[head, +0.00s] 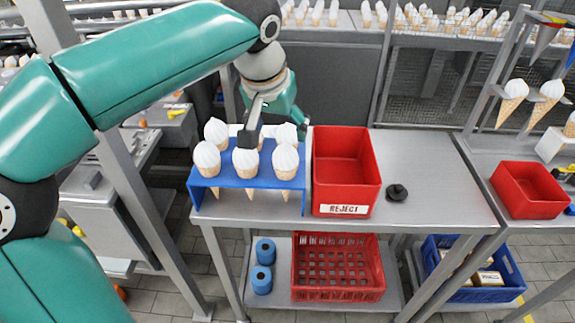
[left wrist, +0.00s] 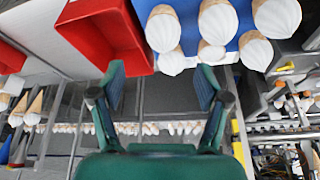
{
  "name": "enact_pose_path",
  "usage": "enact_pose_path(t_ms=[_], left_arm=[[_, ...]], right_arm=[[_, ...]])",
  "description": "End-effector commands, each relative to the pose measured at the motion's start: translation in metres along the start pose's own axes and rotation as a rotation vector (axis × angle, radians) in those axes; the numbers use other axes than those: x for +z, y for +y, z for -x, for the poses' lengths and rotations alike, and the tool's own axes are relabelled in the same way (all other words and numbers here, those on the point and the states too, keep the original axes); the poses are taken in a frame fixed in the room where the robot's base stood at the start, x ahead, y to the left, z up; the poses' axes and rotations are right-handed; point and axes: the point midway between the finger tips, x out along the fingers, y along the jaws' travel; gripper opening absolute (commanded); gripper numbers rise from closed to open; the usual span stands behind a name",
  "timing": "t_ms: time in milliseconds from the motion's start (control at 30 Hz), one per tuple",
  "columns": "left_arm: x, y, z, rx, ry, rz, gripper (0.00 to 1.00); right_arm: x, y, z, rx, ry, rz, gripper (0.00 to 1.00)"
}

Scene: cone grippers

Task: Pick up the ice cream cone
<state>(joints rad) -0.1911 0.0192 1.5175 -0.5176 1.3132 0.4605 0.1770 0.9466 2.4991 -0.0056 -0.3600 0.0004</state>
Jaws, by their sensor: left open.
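Several ice cream cones with white swirled tops stand upright in a blue rack (head: 233,182) on the metal table. A front cone (head: 246,161) is in the middle of the front row, with another front cone (head: 285,161) to its right and one (head: 207,158) to its left. My left gripper (head: 254,136) is open and hangs at the back of the rack, partly in front of the rear cones. In the left wrist view, its two green fingers (left wrist: 160,85) are spread with nothing held between them, and cone tops (left wrist: 213,24) show beyond them. My right gripper is not in view.
A red REJECT bin (head: 345,150) stands right of the rack, with a small black object (head: 397,192) beside it. A red crate (head: 338,288) and blue rolls (head: 263,265) are on the lower shelf.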

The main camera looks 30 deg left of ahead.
Motion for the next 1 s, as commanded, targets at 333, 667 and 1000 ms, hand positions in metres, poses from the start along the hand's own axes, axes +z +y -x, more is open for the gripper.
enact_pose_path(t_ms=[333,667,1000], left_arm=[[0.002,-0.006,-0.072,-0.006,-0.004,0.010,0.75],[0.001,-0.006,-0.095,-0.006,-0.005,0.011,0.75],[0.000,-0.007,-0.135,-0.004,-0.002,0.010,0.75]], right_arm=[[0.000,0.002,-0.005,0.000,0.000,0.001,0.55],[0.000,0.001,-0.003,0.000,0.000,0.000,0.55],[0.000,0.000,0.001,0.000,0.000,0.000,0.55]])
